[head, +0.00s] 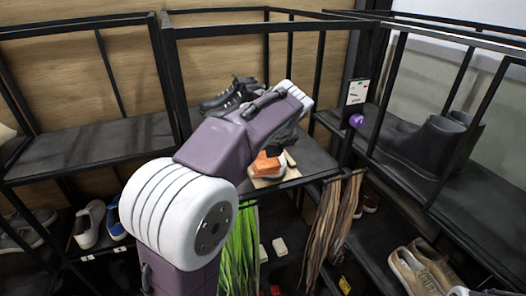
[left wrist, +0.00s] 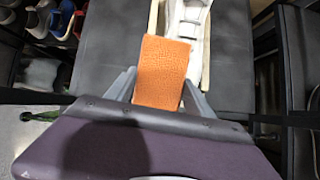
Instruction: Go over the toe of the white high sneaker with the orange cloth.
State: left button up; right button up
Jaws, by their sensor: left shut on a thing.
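The orange cloth (head: 266,164) is a small block-like pad, held between the fingers of my left gripper (left wrist: 160,92). It also shows in the left wrist view (left wrist: 162,70). My left gripper is shut on it. The white high sneaker (left wrist: 188,22) lies just beyond and partly behind the cloth in the wrist view. In the head view my arm and the cloth hide most of the sneaker. The cloth is at the sneaker's near end; I cannot tell whether they touch.
A pale wooden board (head: 262,183) lies under the sneaker on the dark shelf (head: 312,157). Dark shoes (head: 222,100) stand behind. Green laces (head: 240,245) and brown laces (head: 330,225) hang at the front. Black boots (head: 425,145) stand right. Black rack posts surround the shelf.

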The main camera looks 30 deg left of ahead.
pick_arm(q)
jog(key=shift+s+f, duration=0.15)
jog(key=shift+f, duration=0.05)
jog(key=shift+a+f, duration=0.1)
jog(key=shift+f, duration=0.1)
jog(key=shift+w+f+b, duration=0.2)
jog(key=shift+b, duration=0.1)
jog(key=shift+f, duration=0.3)
jog(key=shift+r, duration=0.1)
